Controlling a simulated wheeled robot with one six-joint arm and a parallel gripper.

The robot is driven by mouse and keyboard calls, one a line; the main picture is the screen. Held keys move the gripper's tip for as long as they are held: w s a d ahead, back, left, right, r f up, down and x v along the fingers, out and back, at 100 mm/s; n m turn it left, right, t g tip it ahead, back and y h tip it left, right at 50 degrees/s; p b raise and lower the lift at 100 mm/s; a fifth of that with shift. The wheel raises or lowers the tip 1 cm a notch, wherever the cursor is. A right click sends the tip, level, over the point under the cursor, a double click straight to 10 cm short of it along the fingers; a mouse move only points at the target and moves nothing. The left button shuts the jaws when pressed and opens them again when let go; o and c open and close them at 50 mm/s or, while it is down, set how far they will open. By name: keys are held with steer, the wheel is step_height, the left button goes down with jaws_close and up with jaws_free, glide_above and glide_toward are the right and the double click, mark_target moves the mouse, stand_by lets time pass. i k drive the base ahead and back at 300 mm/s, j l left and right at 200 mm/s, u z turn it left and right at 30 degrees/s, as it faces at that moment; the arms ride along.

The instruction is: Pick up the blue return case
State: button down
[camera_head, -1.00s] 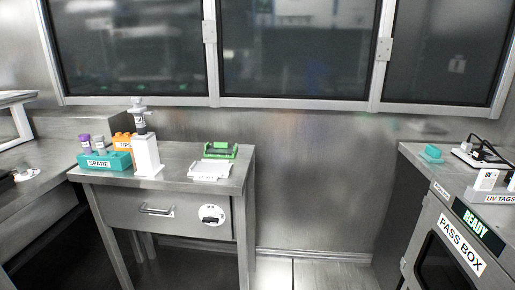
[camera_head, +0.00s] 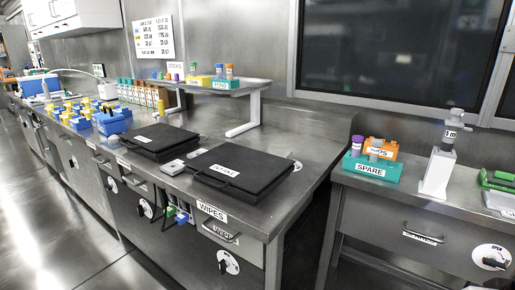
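A blue box-like case (camera_head: 114,122) with a darker top part stands on the long steel counter, left of the black cases. It is small in view, and I cannot read any label on it. Farther back on the same counter is another blue item (camera_head: 42,86), partly white; I cannot tell which of the two is the return case. My gripper is in no view.
Two flat black cases (camera_head: 245,170) lie on the counter (camera_head: 310,150), with blue and yellow blocks (camera_head: 72,112) beyond. A raised shelf (camera_head: 245,86) holds tube racks. A teal SPARE rack (camera_head: 372,168) stands on the right-hand table. Open floor (camera_head: 50,220) lies at left.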

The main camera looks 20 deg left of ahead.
mark_target(111, 122)
steer(key=i+j+u, duration=0.1)
steer(key=j+u, duration=0.15)
steer(key=j, duration=0.25)
steer(key=i+j+u, duration=0.15)
steer(key=j+u, duration=0.15)
steer(key=j, duration=0.2)
steer(key=i+j+u, duration=0.25)
steer(key=j, duration=0.2)
steer(key=i+j+u, duration=0.55)
steer(key=j, duration=0.25)
